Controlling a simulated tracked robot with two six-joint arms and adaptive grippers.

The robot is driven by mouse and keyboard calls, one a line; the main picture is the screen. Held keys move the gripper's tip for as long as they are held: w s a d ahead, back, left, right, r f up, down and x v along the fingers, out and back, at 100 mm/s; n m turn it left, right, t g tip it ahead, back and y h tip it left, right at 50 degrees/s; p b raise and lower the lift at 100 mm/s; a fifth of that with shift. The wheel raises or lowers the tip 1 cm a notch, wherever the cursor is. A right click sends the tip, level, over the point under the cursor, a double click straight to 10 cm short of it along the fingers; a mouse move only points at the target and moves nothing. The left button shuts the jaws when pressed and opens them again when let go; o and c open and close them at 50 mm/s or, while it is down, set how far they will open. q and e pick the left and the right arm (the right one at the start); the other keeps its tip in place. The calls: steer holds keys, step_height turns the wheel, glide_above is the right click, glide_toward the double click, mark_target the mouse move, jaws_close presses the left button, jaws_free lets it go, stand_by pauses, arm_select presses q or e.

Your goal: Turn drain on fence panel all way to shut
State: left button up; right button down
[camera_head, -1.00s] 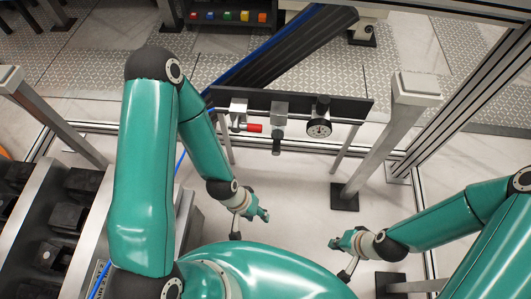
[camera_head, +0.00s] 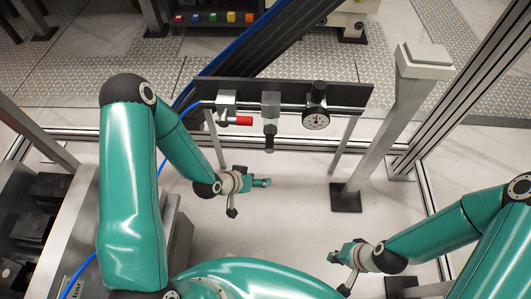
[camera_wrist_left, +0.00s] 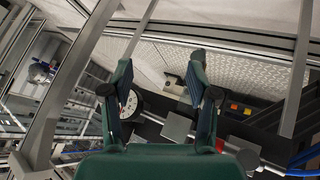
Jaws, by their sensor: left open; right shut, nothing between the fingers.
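The dark panel (camera_head: 345,92) on the fence carries a pipe with a valve with a red handle (camera_head: 241,121) at left, a grey block with a dark lower end (camera_head: 270,108) in the middle, and a dial gauge (camera_head: 316,121) at right. The red handle points right, roughly level. No label shows which part is the drain. My left gripper (camera_head: 260,182) is open and empty, below and in front of the panel. In the left wrist view its fingers (camera_wrist_left: 160,68) stand apart, with the gauge (camera_wrist_left: 131,104) and grey block (camera_wrist_left: 177,127) beyond. My right gripper (camera_head: 337,255) is shut and empty, lower right.
A grey post (camera_head: 385,135) stands right of the panel. A blue hose (camera_head: 165,160) runs to the valve. Dark blocks on a metal rack (camera_head: 45,190) stand at left. Small coloured boxes (camera_head: 213,17) are far back. The floor below the panel is clear.

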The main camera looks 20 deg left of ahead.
arm_select(q)
steer(key=w+a+f+m+t+h+b, duration=0.1)
steer(key=w+a+f+m+t+b, duration=0.1)
steer(key=w+a+f+t+b, duration=0.45)
steer(key=m+t+h+b, duration=0.2)
steer(key=m+h+b, duration=0.15)
steer(key=b, duration=0.85)
glide_toward(267, 141)
steer(key=b+x, duration=0.1)
steer(key=x, duration=0.8)
steer(key=shift+w+f+b, duration=0.15)
steer(key=shift+w+b, duration=0.15)
steer(key=shift+b, duration=0.05)
arm_select(e)
step_height(267, 141, down, 23)
steer(key=shift+f, duration=0.1)
arm_select(q)
jaws_close()
